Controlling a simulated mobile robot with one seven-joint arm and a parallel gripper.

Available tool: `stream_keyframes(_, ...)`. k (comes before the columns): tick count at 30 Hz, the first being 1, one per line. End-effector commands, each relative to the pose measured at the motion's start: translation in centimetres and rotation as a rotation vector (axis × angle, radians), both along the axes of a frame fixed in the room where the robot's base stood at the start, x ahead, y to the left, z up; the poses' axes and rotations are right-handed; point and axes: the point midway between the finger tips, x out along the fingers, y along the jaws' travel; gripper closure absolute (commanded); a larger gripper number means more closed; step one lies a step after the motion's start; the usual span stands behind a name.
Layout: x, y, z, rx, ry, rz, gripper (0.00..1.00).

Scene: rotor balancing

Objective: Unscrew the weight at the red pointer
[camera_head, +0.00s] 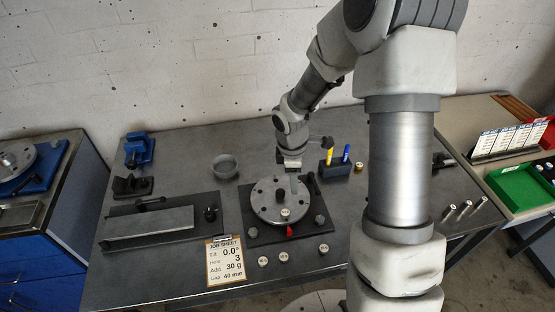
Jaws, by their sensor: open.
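The rotor (263,203), a round grey disc with a dark central hub, lies on a dark base plate in the middle of the bench. The red pointer (290,232) is at the disc's front edge. A small pale weight (285,212) sits on the disc just behind the pointer. My gripper (293,182) is above the far part of the disc, behind the weight and apart from it. It is open and appears empty; its fingers are small and partly blend with the disc.
Loose weights (283,257) stand along the bench front. A job sheet (226,262) lies front left of the rotor. A flat plate fixture (150,224) is at left, a round bowl (225,166) behind. A pen holder (336,168) stands right of my gripper. My arm hides part of the right side.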

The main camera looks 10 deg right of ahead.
Motion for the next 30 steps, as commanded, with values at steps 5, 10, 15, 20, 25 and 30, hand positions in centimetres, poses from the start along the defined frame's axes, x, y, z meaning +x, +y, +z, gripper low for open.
stream_keyframes(5,0.3,1.1,-4.0,0.051,0.064,0.163,0.43)
stream_keyframes(10,0.2,1.9,-6.3,0.083,0.085,0.246,0.43)
stream_keyframes(15,0.2,2.1,-7.3,0.091,0.089,0.268,0.43)
stream_keyframes(20,0.2,2.1,-8.5,0.09,0.089,0.267,0.43)
stream_keyframes(25,0.2,2.1,-10.7,0.089,0.089,0.266,0.43)
stream_keyframes(30,0.2,2.1,-13.1,0.088,0.089,0.265,0.43)
